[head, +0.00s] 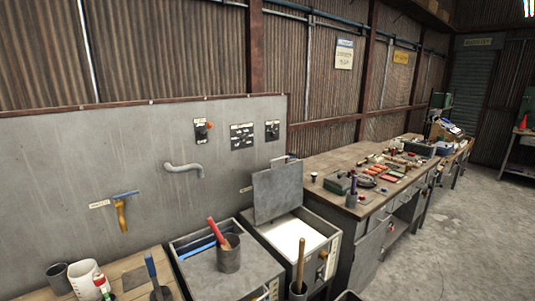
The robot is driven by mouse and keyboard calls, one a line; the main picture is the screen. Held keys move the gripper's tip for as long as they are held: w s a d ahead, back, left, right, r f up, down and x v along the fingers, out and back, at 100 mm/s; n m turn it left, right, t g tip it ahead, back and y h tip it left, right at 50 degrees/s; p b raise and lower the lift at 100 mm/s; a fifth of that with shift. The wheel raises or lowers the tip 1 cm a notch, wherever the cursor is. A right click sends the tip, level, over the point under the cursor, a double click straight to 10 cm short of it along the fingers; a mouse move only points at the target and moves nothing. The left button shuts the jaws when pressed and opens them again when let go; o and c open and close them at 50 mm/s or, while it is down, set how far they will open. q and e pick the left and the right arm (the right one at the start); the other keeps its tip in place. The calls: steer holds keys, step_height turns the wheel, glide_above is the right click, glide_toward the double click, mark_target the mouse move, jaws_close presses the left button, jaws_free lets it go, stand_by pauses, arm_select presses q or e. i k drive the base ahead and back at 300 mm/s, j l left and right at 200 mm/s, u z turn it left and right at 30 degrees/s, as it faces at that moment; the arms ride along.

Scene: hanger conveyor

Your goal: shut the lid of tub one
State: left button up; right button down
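A grey tub (318,260) stands in the lower middle, with a white surface (292,232) inside. Its grey lid (278,195) is raised, standing nearly upright along the back edge, with a small handle on top. Left of it is a second grey tub (262,291), with blue inside visible at its back left. A grey panel (205,277) covers much of its top. I cannot read a label that tells which is tub one. Neither of my grippers is in view.
A grey cup (229,260) with a red-handled tool (217,233) stands on the left tub's top. A wooden-handled tool (301,262) stands in a holder before the open tub. A workbench (335,163) with tools adjoins on the right. The concrete floor (450,230) is clear.

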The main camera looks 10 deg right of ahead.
mark_target(279, 192)
steer(key=i+l+u, duration=0.1)
steer(key=l, duration=0.2)
steer(key=i+l+u, duration=0.15)
steer(key=l, duration=0.15)
steer(key=i+l+u, duration=0.1)
steer(key=l, duration=0.25)
steer(key=i+l+u, duration=0.35)
steer(key=l, duration=0.3)
